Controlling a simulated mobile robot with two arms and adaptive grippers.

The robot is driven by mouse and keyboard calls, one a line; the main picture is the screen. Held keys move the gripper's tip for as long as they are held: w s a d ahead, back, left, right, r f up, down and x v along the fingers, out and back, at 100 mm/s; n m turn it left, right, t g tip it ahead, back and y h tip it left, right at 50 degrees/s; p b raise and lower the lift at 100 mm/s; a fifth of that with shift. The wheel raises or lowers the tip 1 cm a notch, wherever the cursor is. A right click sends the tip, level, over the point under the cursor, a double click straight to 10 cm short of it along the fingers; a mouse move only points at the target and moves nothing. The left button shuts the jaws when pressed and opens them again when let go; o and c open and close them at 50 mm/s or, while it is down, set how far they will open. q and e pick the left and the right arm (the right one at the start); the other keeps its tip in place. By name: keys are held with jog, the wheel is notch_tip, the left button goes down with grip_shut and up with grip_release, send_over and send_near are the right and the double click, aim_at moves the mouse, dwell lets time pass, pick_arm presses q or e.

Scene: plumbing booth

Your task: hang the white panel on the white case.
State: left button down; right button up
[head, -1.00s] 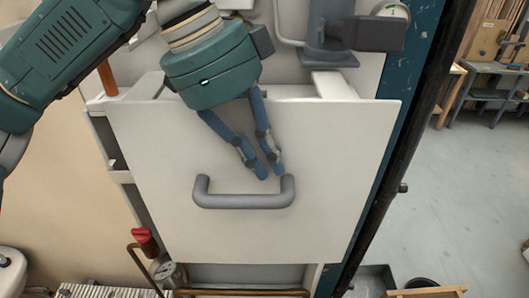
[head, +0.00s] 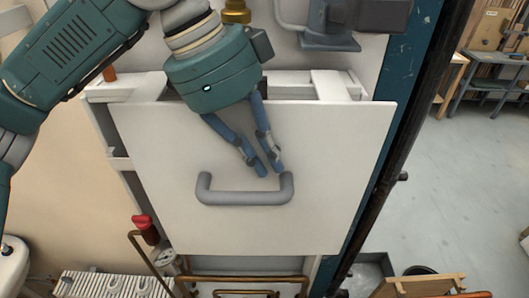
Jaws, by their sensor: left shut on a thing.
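The white panel (head: 150,160) is a flat plate with a grey U-shaped handle (head: 225,198) on its face. It stands in front of the white case (head: 110,90), whose top rim and left side show behind it. My left gripper (head: 270,172) comes down from above over the panel's front. Its blue fingers are close together, just above the handle bar and between the handle's two ends. It is shut on the panel, seemingly at the handle; the exact contact is hard to see. Whether the panel's back touches the case is hidden. My right gripper is not in view.
A grey fitting (head: 328,38) and a brass fitting (head: 236,12) are above the case. A red valve handle (head: 143,222) is at lower left, with copper pipes (head: 240,280) below the panel. A black upright pipe (head: 405,150) runs on the right, with open floor beyond.

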pick_arm(q)
jog(key=shift+w, duration=0.2)
jog(key=c, duration=1.7)
grip_release()
jog(key=shift+s, duration=0.1)
jog(key=shift+f, duration=0.15)
